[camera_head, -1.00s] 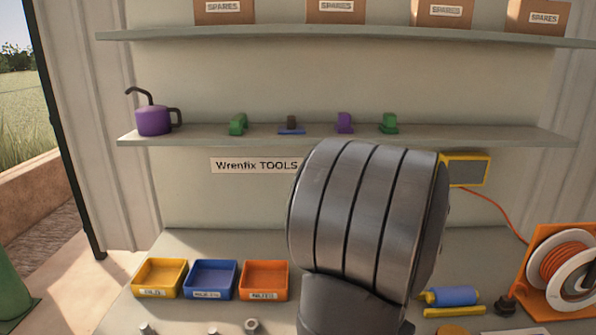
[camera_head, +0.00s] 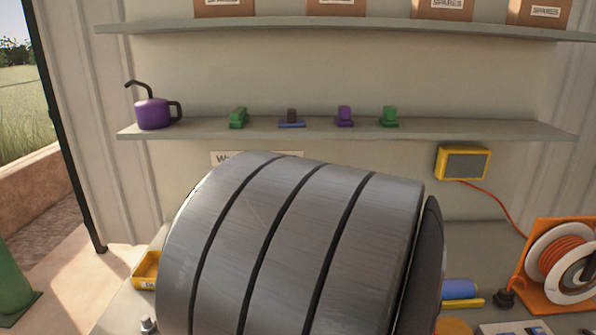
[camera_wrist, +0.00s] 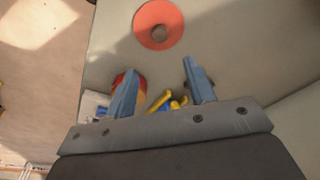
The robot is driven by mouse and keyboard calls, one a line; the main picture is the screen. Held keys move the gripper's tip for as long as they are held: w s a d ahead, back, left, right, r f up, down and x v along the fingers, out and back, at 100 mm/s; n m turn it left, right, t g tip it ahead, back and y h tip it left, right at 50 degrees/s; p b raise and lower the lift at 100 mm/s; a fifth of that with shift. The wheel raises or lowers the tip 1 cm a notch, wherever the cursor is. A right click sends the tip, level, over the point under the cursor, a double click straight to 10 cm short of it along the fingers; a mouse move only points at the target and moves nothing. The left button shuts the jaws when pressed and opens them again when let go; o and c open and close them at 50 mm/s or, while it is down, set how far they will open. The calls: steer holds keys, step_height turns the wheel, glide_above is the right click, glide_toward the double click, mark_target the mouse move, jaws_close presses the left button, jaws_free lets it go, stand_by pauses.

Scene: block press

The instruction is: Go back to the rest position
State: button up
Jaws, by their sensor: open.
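My gripper (camera_wrist: 162,82) shows in the wrist view with its two blue-grey fingers apart and nothing held between them. It is above a pale surface. A flat orange-red disc with a brown centre (camera_wrist: 171,17) lies beyond the fingertips. A red and yellow round thing (camera_wrist: 117,80) is partly hidden behind the left finger. Yellow and blue pieces (camera_wrist: 161,100) show low between the fingers. In the head view my large grey arm link covers the middle of the bench, and my gripper is hidden there.
A shelf (camera_head: 420,128) holds a purple oil can (camera_head: 153,113) and several small coloured blocks. A yellow bin (camera_head: 146,270) peeks out left of my arm. An orange cable reel (camera_head: 562,265) and a blue cylinder (camera_head: 460,289) are at right. A yellow-framed box (camera_head: 463,162) hangs on the wall.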

steer(key=f, duration=0.8)
steer(key=w+d+f, duration=0.1)
steer(key=f, duration=0.3)
steer(key=shift+d, duration=0.1)
steer(key=r, duration=0.4)
steer(key=shift+s+d+r, duration=0.3)
steer(key=shift+r, duration=0.05)
steer(key=s+d+r, duration=0.6)
steer(key=s+r, duration=0.1)
steer(key=s, duration=0.2)
steer(key=d+r, duration=0.4)
steer(key=d, duration=1)
steer(key=w+f, duration=0.2)
steer(key=w, duration=0.1)
steer(key=w+a+f, duration=0.1)
steer(key=w+f, duration=0.1)
steer(key=w, duration=0.1)
steer(key=w+a+f, duration=0.1)
steer(key=w+f, duration=0.1)
steer(key=w, duration=0.1)
steer(key=shift+w+a+f, duration=0.15)
steer(key=shift+w, duration=0.3)
